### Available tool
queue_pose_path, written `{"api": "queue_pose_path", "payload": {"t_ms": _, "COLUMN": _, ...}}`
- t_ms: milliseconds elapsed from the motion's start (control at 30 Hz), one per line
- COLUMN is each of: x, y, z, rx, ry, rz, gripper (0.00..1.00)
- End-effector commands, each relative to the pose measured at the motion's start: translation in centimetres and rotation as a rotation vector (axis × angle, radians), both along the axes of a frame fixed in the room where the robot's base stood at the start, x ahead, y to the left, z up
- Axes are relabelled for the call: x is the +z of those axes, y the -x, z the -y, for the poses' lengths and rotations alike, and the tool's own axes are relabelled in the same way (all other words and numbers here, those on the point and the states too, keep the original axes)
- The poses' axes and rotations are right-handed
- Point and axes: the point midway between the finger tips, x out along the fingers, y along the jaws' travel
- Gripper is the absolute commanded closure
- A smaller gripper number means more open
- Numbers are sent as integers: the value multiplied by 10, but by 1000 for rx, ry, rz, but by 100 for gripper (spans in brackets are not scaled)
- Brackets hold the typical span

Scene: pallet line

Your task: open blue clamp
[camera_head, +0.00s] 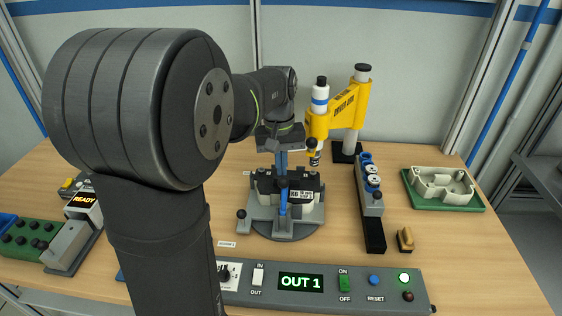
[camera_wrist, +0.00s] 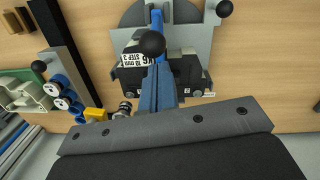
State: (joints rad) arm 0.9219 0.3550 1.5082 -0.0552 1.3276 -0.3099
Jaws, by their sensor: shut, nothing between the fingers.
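The blue clamp (camera_head: 283,208) sits on a grey fixture (camera_head: 262,214), with a black ball knob at the upper end of its lever. In the wrist view, the blue lever (camera_wrist: 157,18) runs up the picture behind the knob (camera_wrist: 151,44). A dark block with a white K6 label (camera_head: 299,194) sits in the fixture behind the clamp. My gripper (camera_head: 281,171) points down just above the knob, its blue-grey fingers together and empty. In the wrist view the fingers (camera_wrist: 156,75) reach close to the knob; whether they touch it I cannot tell.
A yellow press arm (camera_head: 340,107) stands behind right of the fixture. A rail with blue rollers (camera_head: 370,196) is to the right, then a green tray (camera_head: 465,205) with a pale part. A control panel (camera_head: 321,298) reading OUT 1 lies in front. Another black knob (camera_head: 241,214) stands at the fixture's left.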

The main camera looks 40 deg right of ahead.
Motion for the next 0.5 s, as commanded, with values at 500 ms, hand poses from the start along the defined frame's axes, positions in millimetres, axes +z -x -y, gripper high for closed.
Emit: {"api": "queue_pose_path", "payload": {"t_ms": 500, "x": 2, "y": 5, "z": -6, "rx": 1, "ry": 39, "rz": 39, "gripper": 100}}
